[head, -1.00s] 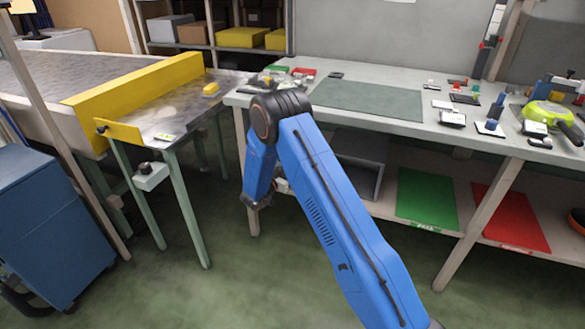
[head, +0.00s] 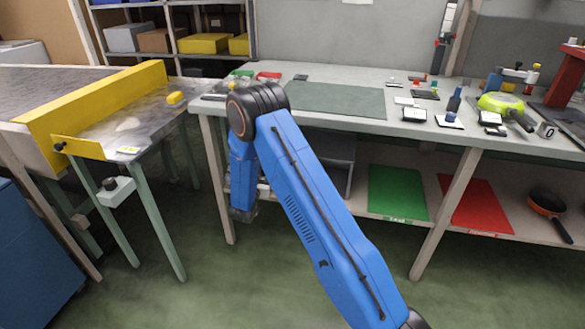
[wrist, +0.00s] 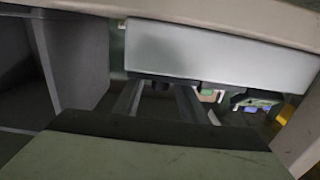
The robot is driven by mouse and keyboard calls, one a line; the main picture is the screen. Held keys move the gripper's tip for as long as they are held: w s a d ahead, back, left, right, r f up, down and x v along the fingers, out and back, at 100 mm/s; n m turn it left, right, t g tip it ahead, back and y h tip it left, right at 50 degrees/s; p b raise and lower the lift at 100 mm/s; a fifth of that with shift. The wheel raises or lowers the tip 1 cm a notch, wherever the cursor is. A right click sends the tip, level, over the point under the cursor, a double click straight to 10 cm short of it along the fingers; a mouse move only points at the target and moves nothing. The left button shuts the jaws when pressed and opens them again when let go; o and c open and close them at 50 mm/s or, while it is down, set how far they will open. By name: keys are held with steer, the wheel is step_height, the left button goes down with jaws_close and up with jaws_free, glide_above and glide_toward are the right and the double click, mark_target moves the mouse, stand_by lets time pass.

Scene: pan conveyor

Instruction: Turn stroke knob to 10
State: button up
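A small light box with a black knob (head: 110,184) is fixed by the green leg of the conveyor's end table, at the left of the head view. Another dark knob (head: 60,147) sits on the end of the yellow guide. No label or scale can be read on either, so I cannot tell which is the stroke knob. My gripper (head: 243,213) hangs low in front of the workbench, right of the knob box and apart from it. Its fingers are too small and dark to tell open from shut. The wrist view shows no knob.
The workbench (head: 340,99) with small tools stands behind my arm. Its lower shelf holds a green sheet (head: 398,192), a red sheet (head: 482,204) and a pan (head: 547,202). A blue cabinet (head: 35,255) is at far left. Floor between conveyor and bench is clear.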

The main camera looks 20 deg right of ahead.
steer(key=shift+d+n+t+y, duration=0.1)
steer(key=shift+n+t+y, duration=0.6)
steer(key=shift+n+y, duration=0.8)
steer(key=shift+d+n+t+y, duration=0.1)
steer(key=shift+n+t+y, duration=0.7)
steer(key=shift+y, duration=1.2)
steer(key=shift+a+n+y, duration=0.1)
steer(key=shift+n+y, duration=1.9)
steer(key=shift+y, duration=1)
steer(key=s+d, duration=0.3)
steer(key=s, duration=1.4)
steer(key=shift+r+g+h, duration=0.5)
steer(key=shift+r+g, duration=1)
steer(key=shift+r, duration=2.8)
steer(key=s+r+g+h, duration=0.1)
steer(key=s+r+g, duration=0.2)
steer(key=s+r, duration=0.5)
steer(key=shift+s+d+r+g+h, duration=0.15)
steer(key=shift+d+r+g+h, duration=0.2)
steer(key=shift+r, duration=0.4)
